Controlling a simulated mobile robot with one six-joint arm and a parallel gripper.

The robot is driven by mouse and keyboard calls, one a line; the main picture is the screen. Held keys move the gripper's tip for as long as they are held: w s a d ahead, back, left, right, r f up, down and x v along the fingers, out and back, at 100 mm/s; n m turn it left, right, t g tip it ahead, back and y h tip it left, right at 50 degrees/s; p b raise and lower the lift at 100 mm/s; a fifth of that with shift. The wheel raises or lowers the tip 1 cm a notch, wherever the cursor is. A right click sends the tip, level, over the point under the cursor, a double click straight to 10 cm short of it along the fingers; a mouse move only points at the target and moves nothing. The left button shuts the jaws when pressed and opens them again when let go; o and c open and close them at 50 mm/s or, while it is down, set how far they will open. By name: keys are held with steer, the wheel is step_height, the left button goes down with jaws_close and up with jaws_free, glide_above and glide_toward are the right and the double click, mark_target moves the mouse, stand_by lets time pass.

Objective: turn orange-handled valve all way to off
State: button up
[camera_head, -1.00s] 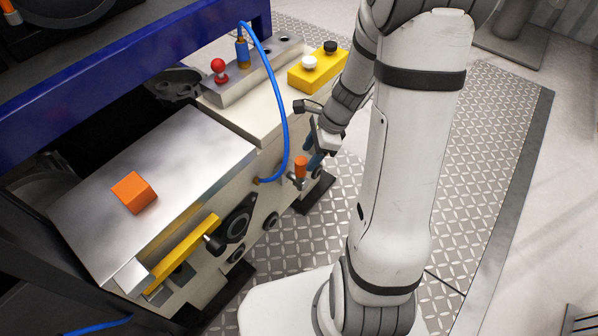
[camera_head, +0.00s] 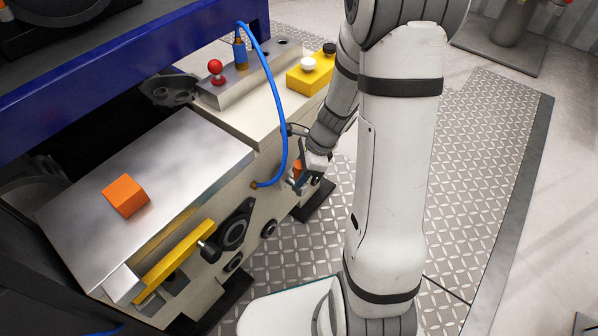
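The orange valve handle (camera_head: 298,168) shows as a small orange piece on the front side of the cream machine, just right of the blue hose's lower end. My gripper (camera_head: 301,180) is at the handle, with its fingers beside or around it. The fingers partly hide the handle. I cannot tell whether they touch it or how far they are closed. The valve body and its off mark cannot be made out.
The blue hose (camera_head: 284,120) arcs down close to the left of my gripper. A yellow box with buttons (camera_head: 311,70), a red knob (camera_head: 216,67) and an orange block (camera_head: 125,196) sit on the machine. Open tread-plate floor (camera_head: 470,190) lies to the right.

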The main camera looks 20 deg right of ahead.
jaws_close()
steer(key=shift+s+a, duration=0.1)
steer(key=shift+a, duration=0.1)
steer(key=shift+d, duration=0.1)
